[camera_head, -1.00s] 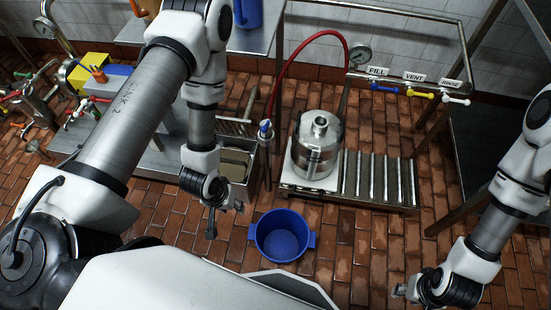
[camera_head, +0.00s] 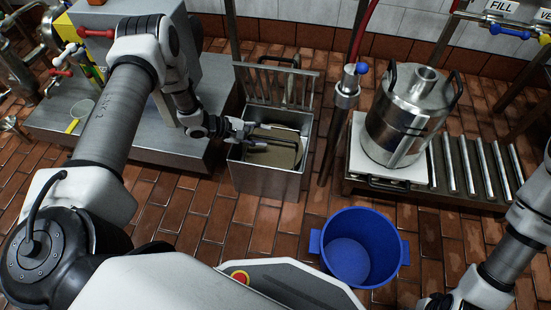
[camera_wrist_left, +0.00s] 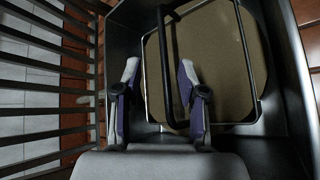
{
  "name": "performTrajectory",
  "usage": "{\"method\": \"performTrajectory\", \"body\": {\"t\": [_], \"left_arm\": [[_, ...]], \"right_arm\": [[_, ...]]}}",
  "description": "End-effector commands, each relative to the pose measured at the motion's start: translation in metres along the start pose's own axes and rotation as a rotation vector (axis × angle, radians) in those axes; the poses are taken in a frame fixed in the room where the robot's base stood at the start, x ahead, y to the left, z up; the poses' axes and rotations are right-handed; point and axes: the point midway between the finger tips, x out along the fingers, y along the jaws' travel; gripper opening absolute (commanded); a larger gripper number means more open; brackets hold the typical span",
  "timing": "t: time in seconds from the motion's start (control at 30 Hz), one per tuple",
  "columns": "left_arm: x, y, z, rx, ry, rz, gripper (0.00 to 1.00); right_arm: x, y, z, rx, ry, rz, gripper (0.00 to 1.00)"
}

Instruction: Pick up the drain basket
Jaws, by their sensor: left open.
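The drain basket shows as a dark wire frame with a bar-like handle (camera_wrist_left: 168,70) in the left wrist view. It sits inside an open steel drain box (camera_head: 270,178), over a tan surface (camera_wrist_left: 215,60). In the head view, parts of the basket frame (camera_head: 282,131) show beyond my fingers. My left gripper (camera_head: 260,137) is open and reaches into the top of the box from the left. In the left wrist view its fingers (camera_wrist_left: 160,70) stand apart, with the handle bar between them. I cannot tell whether they touch it. My right gripper (camera_head: 432,303) is partly cut off at the bottom.
The box's slatted lid (camera_head: 280,85) stands open behind it. A post with a blue-tipped tap (camera_head: 347,92) stands right of the box. A blue bucket (camera_head: 360,250) is on the brick floor. A steel pot (camera_head: 408,115) stands on a roller stand (camera_head: 490,165).

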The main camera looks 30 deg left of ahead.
Motion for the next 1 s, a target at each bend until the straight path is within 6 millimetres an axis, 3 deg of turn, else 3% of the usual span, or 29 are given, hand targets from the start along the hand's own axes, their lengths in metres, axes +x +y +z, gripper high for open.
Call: {"method": "performTrajectory", "body": {"t": [0.17, 0.27, 0.5, 0.53, 0.63, 1.0], "left_arm": [[0.032, -0.011, -0.009, 0.002, -0.001, -0.001, 0.41], [0.048, -0.009, -0.007, 0.003, -0.001, -0.001, 0.41], [0.050, -0.005, -0.005, -0.001, 0.002, 0.001, 0.41], [0.050, -0.005, -0.005, -0.001, 0.002, 0.000, 0.34], [0.050, -0.005, -0.005, -0.001, 0.002, 0.000, 0.00], [0.050, -0.006, -0.005, 0.000, 0.003, -0.002, 0.00]], "right_arm": [[0.031, 0.001, -0.001, 0.003, 0.002, 0.000, 0.40], [0.039, 0.001, -0.001, 0.006, 0.003, 0.001, 0.40], [0.036, 0.001, -0.002, 0.007, 0.005, 0.001, 0.40], [0.036, 0.001, -0.002, 0.007, 0.005, 0.001, 0.40], [0.036, 0.001, -0.002, 0.007, 0.005, 0.001, 0.40], [0.037, 0.001, -0.002, 0.006, 0.004, 0.001, 0.40]]}}
